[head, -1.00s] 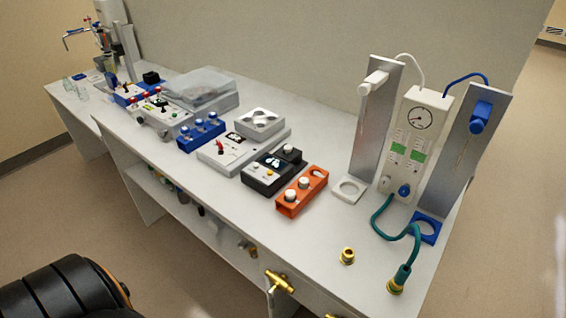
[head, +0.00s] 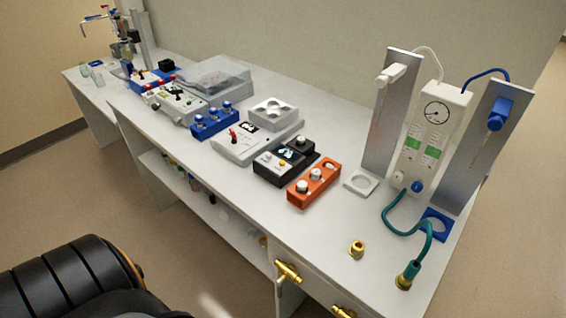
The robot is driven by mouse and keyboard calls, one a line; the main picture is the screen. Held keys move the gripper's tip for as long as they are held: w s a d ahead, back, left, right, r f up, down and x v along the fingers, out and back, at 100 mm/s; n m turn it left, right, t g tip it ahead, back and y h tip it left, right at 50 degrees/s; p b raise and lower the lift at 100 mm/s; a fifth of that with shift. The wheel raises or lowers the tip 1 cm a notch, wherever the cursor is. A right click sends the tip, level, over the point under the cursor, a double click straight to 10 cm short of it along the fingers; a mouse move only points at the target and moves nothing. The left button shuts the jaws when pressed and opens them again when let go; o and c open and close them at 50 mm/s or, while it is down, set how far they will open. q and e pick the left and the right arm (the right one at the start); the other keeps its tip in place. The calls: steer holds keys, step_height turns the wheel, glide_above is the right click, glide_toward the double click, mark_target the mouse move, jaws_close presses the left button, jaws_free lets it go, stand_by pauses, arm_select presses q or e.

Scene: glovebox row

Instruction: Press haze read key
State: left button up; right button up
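A black instrument (head: 284,162) with a small dark display stands on the bench near the middle of the head view. Its front shows a pale key and a yellow key (head: 282,163), and a round white-topped part (head: 301,141) sits at its back right. The labels are too small to read, so I cannot tell which key is the haze read key. Neither of my grippers is in view. Only a black ribbed part of my own body shows at the lower left, well apart from the bench.
An orange block with white-capped vials (head: 315,184) stands just right of the black instrument. A white device (head: 240,145) with a red lever stands to its left. A gauge panel (head: 432,140), green hose (head: 398,221) and brass fittings (head: 357,249) occupy the right end. Brass taps (head: 287,271) protrude in front.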

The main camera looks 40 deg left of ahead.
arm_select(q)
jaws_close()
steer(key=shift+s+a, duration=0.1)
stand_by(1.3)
